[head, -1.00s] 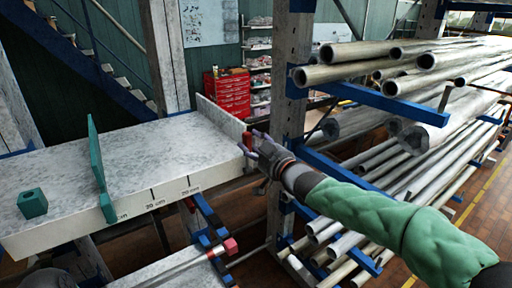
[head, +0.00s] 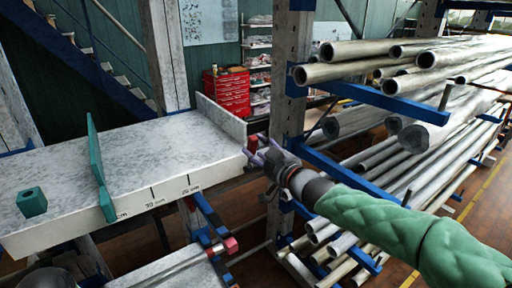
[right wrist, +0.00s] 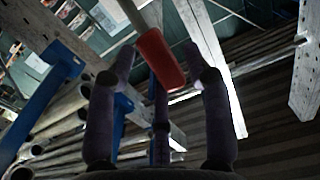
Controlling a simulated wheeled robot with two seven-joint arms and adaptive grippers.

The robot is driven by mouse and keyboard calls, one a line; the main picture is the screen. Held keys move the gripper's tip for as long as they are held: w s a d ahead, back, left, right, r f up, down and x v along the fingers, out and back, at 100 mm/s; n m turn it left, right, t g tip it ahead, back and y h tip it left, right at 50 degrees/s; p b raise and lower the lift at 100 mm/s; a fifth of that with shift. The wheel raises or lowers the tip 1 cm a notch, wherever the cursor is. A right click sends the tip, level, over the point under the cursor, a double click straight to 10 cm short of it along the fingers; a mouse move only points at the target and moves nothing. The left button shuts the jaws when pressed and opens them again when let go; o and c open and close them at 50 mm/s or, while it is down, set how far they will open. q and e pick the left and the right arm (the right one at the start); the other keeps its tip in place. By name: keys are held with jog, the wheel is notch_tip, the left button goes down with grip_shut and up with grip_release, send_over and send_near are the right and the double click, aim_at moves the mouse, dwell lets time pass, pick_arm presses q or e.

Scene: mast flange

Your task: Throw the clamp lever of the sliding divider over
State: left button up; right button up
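The sliding divider is a teal plate (head: 97,165) standing upright across the grey speckled bench. A red lever handle (head: 253,143) shows at the bench's right end, by the end plate. It also shows in the right wrist view (right wrist: 159,60), on a grey rod. I take it for the clamp lever; its joint to the divider is hidden. My right gripper (head: 260,152) is at this handle. In the right wrist view its purple fingers (right wrist: 158,80) are spread, with the handle between and beyond their tips; contact is unclear. My left gripper is not recognisable in view.
The speckled bench (head: 150,150) has a centimetre scale on its front edge. A teal block (head: 32,202) with a hole stands at its left. A rack of long pipes (head: 400,75) with blue arms (head: 370,100) stands close to my right arm. A red cabinet (head: 227,92) is behind.

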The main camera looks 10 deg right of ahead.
jog(key=shift+r+v, duration=0.15)
jog(key=shift+v, duration=0.6)
jog(key=shift+r+v, duration=0.15)
jog(key=shift+v, duration=0.65)
jog(key=shift+s, duration=0.7)
jog(key=shift+s+d+f+p, duration=0.1)
jog(key=shift+s+d+p, duration=0.2)
jog(key=shift+s, duration=0.1)
jog(key=shift+a, duration=0.1)
